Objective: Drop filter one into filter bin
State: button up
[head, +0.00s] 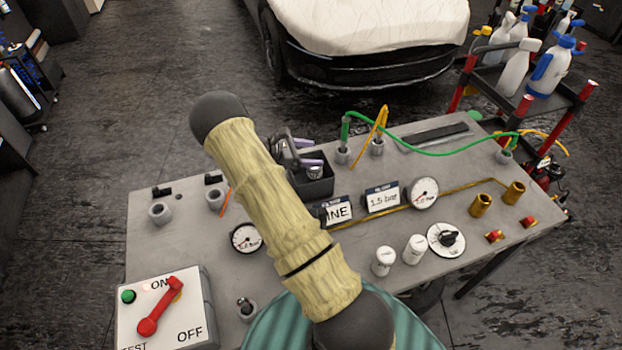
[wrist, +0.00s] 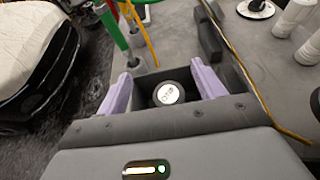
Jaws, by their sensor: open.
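The filter bin (head: 321,189) is a dark open box on the grey bench, and it also shows in the wrist view (wrist: 235,80). A short grey cylinder with a pale marked end, apparently filter one (wrist: 168,93), is at the bin's opening between my fingers. It also shows in the head view (head: 314,172). I cannot tell whether it rests on the bin floor. My gripper (wrist: 162,85) is open over the bin, its lilac fingers (head: 305,153) apart with gaps on both sides of the cylinder. My arm hides part of the bin's left side in the head view.
Two white cylinders (head: 384,261) (head: 415,248) stand at the bench front. Label signs (head: 382,198) and a gauge (head: 423,193) are right of the bin. A green hose (head: 430,151) and orange line (head: 381,125) rise behind it. A switch panel (head: 165,308) is front left.

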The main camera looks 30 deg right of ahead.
jog(key=b+v, duration=0.5)
jog(key=v, duration=1.2)
jog(key=shift+s, duration=0.2)
jog(key=s+a+r+m+t+y, duration=0.1)
jog(key=s+a+m+t+y, duration=0.2)
jog(key=s, duration=0.9)
jog(key=s+a+r+m+t+y, duration=0.2)
jog(key=s+a+m+y, duration=0.4)
jog(key=s+m+y, duration=0.4)
jog(key=shift+s+m+t, duration=0.7)
jog(key=shift+s+m, duration=0.3)
